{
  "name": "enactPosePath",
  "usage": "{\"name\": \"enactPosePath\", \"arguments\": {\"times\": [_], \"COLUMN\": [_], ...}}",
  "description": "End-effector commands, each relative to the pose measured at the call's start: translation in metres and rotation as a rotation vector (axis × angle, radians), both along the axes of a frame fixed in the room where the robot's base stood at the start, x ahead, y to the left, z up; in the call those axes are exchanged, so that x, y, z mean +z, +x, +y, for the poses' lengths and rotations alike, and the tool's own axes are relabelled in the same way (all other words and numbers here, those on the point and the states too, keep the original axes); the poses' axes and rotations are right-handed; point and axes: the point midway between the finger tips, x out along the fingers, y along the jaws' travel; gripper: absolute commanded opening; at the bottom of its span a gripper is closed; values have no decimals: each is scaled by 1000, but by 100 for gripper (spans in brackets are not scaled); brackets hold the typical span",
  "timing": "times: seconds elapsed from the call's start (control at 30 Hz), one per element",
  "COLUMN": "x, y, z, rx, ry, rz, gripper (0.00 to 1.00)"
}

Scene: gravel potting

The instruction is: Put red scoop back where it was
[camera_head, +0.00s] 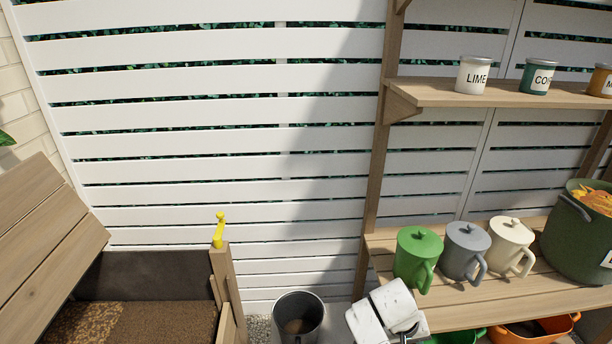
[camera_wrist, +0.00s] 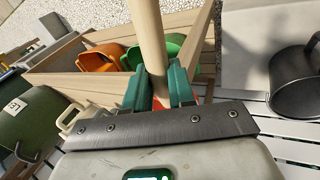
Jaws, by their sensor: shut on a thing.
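My gripper (camera_wrist: 160,88) shows in the wrist view with its two green fingers shut on a long pale handle (camera_wrist: 149,45). A small bit of red (camera_wrist: 161,103) shows between the fingers at the handle's lower end, in keeping with the red scoop; the rest of it is hidden. An orange scoop (camera_wrist: 97,57) and a green scoop (camera_wrist: 169,49) lie side by side on a wooden shelf beyond the fingers. In the head view the orange scoop (camera_head: 537,331) and the green scoop (camera_head: 462,338) show at the bottom right edge. The gripper's fingers are not visible there.
A wooden bench (camera_head: 480,308) holds green, grey and cream lidded jugs and a dark green bin (camera_head: 575,235). Labelled tins stand on the upper shelf (camera_head: 440,97). A dark bucket (camera_head: 298,318) stands on the ground left of my arm. A wooden planter with soil (camera_head: 140,325) is further left.

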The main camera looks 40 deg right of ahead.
Motion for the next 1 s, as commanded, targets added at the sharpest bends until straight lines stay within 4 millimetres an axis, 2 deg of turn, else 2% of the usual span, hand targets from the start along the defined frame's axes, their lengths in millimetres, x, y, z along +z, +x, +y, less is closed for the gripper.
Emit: {"name": "enactPosePath", "arguments": {"times": [0.03,0.2,0.3,0.4,0.6,0.8,0.87,0.9,1.0], "x": [3,12,19,24,32,38,40,29,20], "y": [21,84,115,137,162,174,177,175,175], "z": [15,78,121,161,222,264,275,271,270], "rx": [54,230,332,418,540,620,641,633,632], "ry": [-1,-1,-2,-2,-3,-6,-6,-6,-5], "rz": [-3,-2,-3,-2,0,0,-1,1,0], "gripper": [0,0,0,0,0,0,0,0,0]}}
